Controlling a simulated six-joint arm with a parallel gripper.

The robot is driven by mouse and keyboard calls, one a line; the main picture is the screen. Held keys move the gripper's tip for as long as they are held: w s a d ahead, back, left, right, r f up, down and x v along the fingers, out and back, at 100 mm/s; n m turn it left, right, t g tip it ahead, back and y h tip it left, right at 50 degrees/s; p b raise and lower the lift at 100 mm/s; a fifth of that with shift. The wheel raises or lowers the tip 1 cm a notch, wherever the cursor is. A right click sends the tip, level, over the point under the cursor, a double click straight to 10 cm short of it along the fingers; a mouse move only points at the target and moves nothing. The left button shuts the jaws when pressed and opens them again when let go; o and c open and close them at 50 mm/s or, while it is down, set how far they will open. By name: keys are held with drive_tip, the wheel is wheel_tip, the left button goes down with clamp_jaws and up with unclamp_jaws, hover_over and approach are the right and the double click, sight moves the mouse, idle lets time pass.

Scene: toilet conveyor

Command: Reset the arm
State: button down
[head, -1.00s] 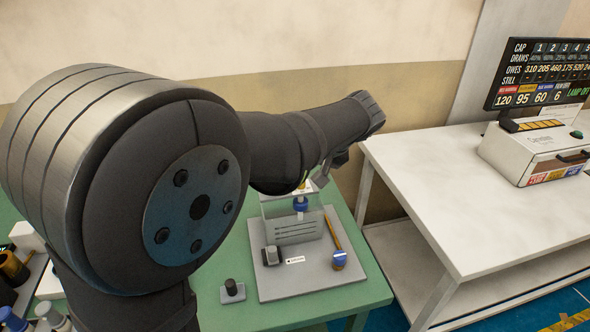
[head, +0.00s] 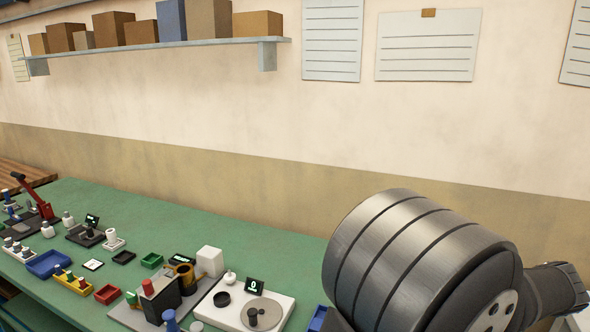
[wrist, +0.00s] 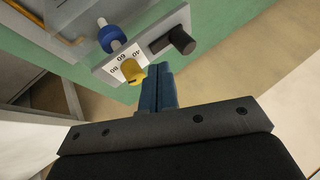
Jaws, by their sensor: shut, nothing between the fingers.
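My gripper (wrist: 163,88) shows in the wrist view with its two blue-grey fingers pressed together and nothing between them. Its fingertips appear close to a yellow knob (wrist: 131,73) on a grey device with a white label reading numbers such as 60 (wrist: 122,58); I cannot tell whether they touch. A blue knob (wrist: 111,38) and a dark cylinder (wrist: 181,40) stand beside it. In the head view only part of my arm shows at the lower right, and the gripper is out of frame.
The green bench (head: 190,225) runs along the wall with several small trays, bottles and devices on its left part. A white scale-like device (head: 240,310) sits near my arm. A shelf (head: 150,47) with boxes hangs above. The bench strip along the wall is clear.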

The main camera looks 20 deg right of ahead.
drive_tip(key=v, duration=0.7)
drive_tip(key=shift+s+d, duration=0.2)
drive_tip(key=shift+d, duration=0.1)
drive_tip(key=shift+f, duration=0.15)
